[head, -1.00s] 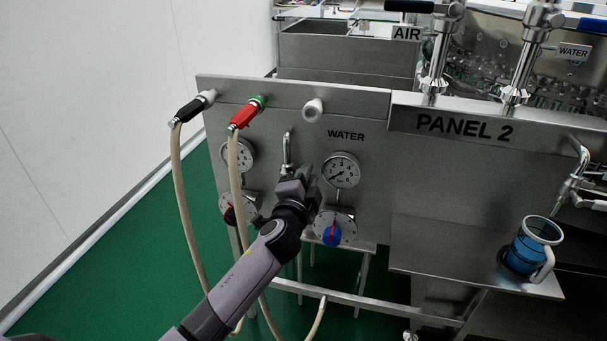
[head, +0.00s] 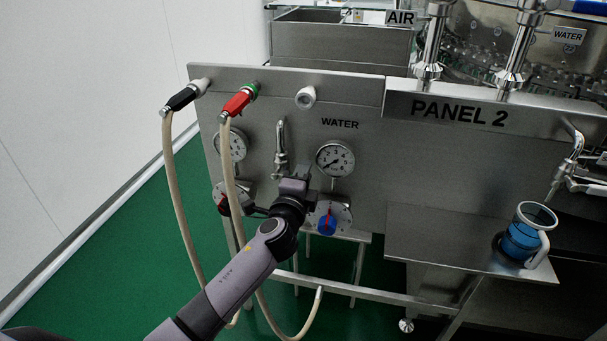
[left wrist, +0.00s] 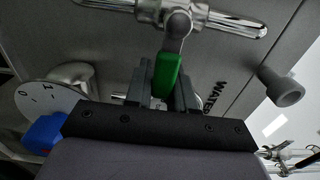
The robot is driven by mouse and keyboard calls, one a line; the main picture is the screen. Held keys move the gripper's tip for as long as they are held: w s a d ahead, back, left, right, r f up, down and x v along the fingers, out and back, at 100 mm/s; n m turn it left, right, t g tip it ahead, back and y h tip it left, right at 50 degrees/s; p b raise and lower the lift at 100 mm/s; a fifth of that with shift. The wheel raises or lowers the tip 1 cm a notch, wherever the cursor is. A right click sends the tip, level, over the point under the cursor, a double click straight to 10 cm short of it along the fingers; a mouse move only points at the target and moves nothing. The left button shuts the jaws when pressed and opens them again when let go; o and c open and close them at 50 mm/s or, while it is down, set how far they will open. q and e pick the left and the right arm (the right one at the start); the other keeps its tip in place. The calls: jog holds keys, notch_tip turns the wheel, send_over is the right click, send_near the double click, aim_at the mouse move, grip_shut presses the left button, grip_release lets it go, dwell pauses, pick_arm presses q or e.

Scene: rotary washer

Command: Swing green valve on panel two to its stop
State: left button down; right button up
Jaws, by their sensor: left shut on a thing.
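The green valve handle (left wrist: 167,75) hangs from a metal valve body (left wrist: 178,20) on the steel panel, seen in the left wrist view. My left gripper (left wrist: 162,88) is shut on this handle, with a finger on each side of it. In the head view my left gripper (head: 294,182) is just below the valve's steel spout (head: 281,145), left of the WATER gauge (head: 335,158). The green handle is hidden there behind my gripper. The PANEL 2 label (head: 458,112) is to the right. My right gripper is not in view.
A blue knob (head: 326,224) sits just below my left gripper. Red (head: 238,102) and black (head: 182,97) hose fittings are at upper left, their hoses hanging near my arm. A blue jug (head: 524,236) stands on a steel shelf (head: 430,232) at right.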

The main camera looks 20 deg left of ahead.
pick_arm(q)
jog(key=shift+f, duration=0.15)
jog(key=c, duration=1)
grip_release()
jog(key=shift+c, duration=0.2)
jog(key=shift+s, duration=0.1)
jog(key=s, duration=0.7)
jog(key=shift+d+p, duration=0.25)
jog(key=shift+p, duration=0.1)
jog(key=s+f+n+g+h+p, duration=0.1)
jog(key=s+f+n+g+p, duration=0.1)
jog(key=s+n, duration=0.3)
jog(key=s+a+f+n+g+h+p, duration=0.1)
jog(key=s+f+n+g+p, duration=0.2)
jog(key=s, duration=1)
jog(key=s+f+n+g+h+p, duration=0.1)
jog(key=s+f+n+g+p, duration=0.1)
jog(key=s+f+n+p, duration=0.2)
jog(key=s+f+n, duration=0.2)
jog(key=s+n, duration=0.1)
jog(key=s, duration=0.1)
jog(key=shift+s+a+f+g+p, duration=0.2)
jog(key=shift+s+g+p, duration=0.1)
jog(key=shift+s, duration=0.1)
